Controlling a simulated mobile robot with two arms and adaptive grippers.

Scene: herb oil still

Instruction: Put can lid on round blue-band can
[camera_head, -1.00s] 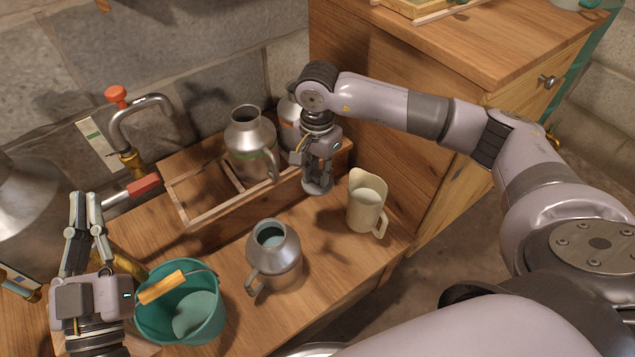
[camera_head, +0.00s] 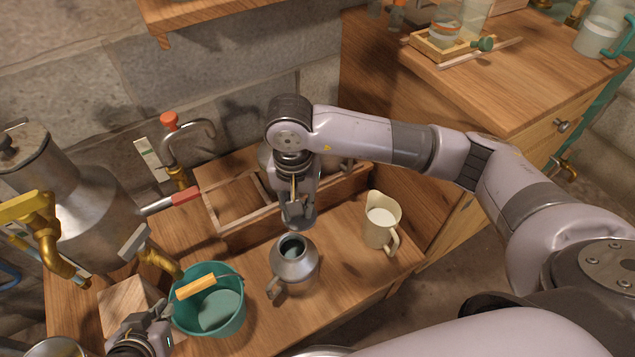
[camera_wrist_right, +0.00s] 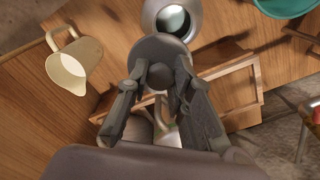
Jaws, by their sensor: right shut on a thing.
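The can lid (camera_wrist_right: 160,58), a grey metal disc, is held between the fingers of my right gripper (camera_wrist_right: 158,82). In the head view the lid (camera_head: 300,221) hangs under my right gripper (camera_head: 297,205), just behind the mouth of an open metal can (camera_head: 297,268). The can stands upright on the bench with its handle at the lower left; no band colour is clear on it.
A teal bucket (camera_head: 213,323) with a yellow grip stands left of the can. A cream jug (camera_head: 381,222) stands at its right. A wooden crate (camera_head: 243,231) behind holds cans, mostly hidden by my right arm. A metal still (camera_head: 90,215) with taps stands at left.

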